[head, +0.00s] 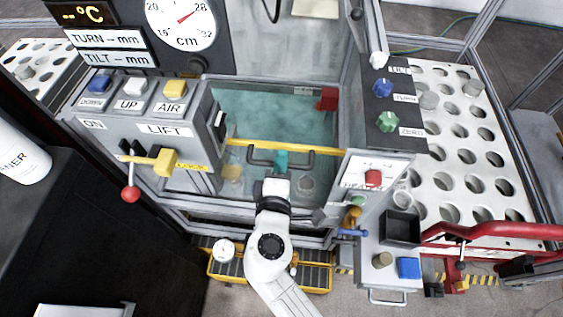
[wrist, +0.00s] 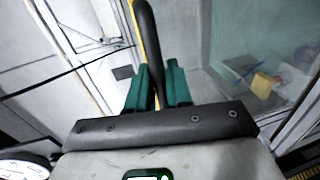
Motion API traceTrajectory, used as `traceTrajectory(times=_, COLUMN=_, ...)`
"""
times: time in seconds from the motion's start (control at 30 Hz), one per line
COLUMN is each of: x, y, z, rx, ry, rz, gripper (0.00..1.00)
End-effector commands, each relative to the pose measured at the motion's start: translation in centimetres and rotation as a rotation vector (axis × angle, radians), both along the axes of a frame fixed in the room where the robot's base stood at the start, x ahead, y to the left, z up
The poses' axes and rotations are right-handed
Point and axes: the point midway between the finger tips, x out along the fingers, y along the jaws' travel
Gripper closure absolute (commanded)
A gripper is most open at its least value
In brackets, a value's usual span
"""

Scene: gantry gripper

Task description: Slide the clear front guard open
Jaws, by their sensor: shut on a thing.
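The clear front guard (head: 236,174) is a see-through panel in the grey machine frame, with a yellow strip (head: 322,148) along its top and a black bar handle (head: 262,163) across it. My gripper (head: 281,160) is at the middle of the handle. In the wrist view its two teal fingers (wrist: 158,85) are shut on the black handle (wrist: 148,35), one on each side. The clear panel also shows in the wrist view (wrist: 225,50). My wrist hides the lower middle of the guard.
Left is a panel with LIFT buttons (head: 133,87), a yellow block (head: 166,162) and a red-knobbed lever (head: 130,194). Right are knobs (head: 387,121), a red button (head: 373,177) and a black bin (head: 402,229). A yellow-edged conveyor (head: 314,279) lies below.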

Motion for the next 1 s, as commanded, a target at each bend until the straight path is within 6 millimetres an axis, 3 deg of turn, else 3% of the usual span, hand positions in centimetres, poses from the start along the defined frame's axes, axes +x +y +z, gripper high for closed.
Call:
traceTrajectory(times=0.27, x=0.0, y=0.0, z=-0.6, rx=-0.001, ry=0.002, rz=0.0, gripper=1.0)
traceTrajectory(times=0.43, x=-0.1, y=0.0, z=-2.5, rx=-0.001, ry=0.003, rz=-0.001, gripper=1.0)
traceTrajectory(times=1.0, x=-0.1, y=-0.1, z=-14.7, rx=-0.001, ry=0.004, rz=-0.001, gripper=1.0)
